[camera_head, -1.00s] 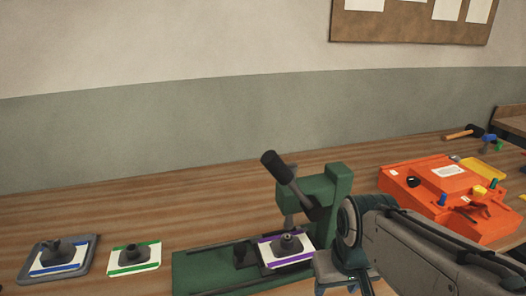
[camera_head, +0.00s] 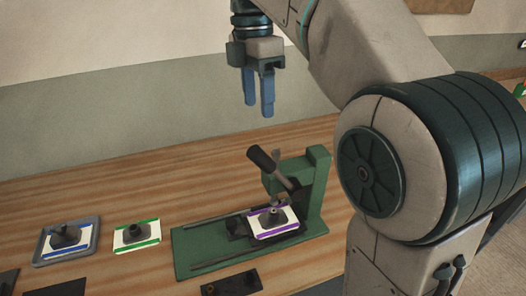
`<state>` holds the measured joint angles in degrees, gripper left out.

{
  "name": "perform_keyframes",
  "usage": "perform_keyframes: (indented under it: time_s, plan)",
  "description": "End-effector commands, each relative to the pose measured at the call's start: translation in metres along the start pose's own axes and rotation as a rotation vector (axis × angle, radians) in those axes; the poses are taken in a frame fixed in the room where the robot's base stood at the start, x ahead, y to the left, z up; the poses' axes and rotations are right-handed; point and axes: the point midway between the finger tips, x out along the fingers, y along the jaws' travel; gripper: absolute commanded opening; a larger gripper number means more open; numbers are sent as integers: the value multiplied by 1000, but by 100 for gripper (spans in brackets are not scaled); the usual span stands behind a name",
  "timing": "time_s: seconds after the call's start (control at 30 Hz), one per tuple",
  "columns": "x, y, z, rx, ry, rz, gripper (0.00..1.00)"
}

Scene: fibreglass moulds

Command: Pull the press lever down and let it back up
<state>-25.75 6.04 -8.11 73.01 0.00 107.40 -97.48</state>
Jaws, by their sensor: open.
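The green press (camera_head: 318,190) stands on the wooden bench, with its base plate reaching to the left. Its lever (camera_head: 268,163) has a black grip and slants up to the left, in a raised position. A white card with purple edges (camera_head: 262,222), bearing a dark part, sits on the press under the lever. My gripper (camera_head: 260,107) hangs above the lever with its blue fingers pointing down. It is open and empty, apart from the lever.
A card with green edges (camera_head: 150,241) and a grey tray (camera_head: 44,259) holding a blue-edged card lie to the left. A dark flat plate (camera_head: 232,284) lies in front of the press. My arm covers the right side. Bare bench shows behind the cards.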

Motion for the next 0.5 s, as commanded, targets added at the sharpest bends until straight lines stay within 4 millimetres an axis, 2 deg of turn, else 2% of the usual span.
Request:
perform_keyframes:
  time_s: [0.17,0.5]
  plan:
    - [18,0,0,-7,0,-3,50]
    - [80,-1,0,-4,1,-4,50]
